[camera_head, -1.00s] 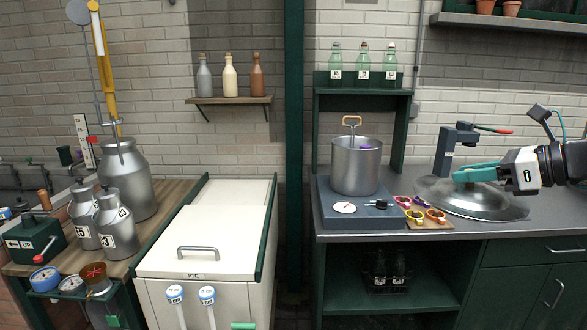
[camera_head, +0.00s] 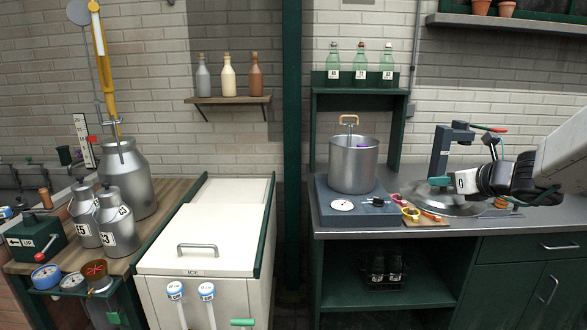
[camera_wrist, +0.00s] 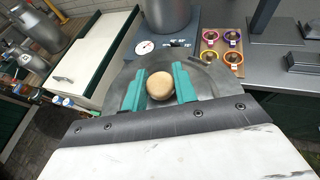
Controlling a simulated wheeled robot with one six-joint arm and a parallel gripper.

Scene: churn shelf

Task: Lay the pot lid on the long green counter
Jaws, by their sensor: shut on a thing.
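The pot lid (camera_head: 455,207) is a round grey metal disc with a pale wooden knob (camera_wrist: 160,87). My gripper (camera_head: 440,182) is shut on the knob; in the wrist view its two teal fingers (camera_wrist: 160,86) stand on either side of it. The lid is over the front part of the grey top of the long green counter (camera_head: 400,232), right of the pot. It looks slightly tilted in the head view. I cannot tell whether its underside touches the counter top. The lid hides part of the board with coloured rings.
A steel pot (camera_head: 353,165) stands on a blue-grey scale (camera_head: 345,210). Coloured rings (camera_wrist: 209,37) lie on a small board beside it. A dark stand (camera_head: 441,150) is behind the lid. The white ice chest (camera_head: 205,235) is left, across a gap.

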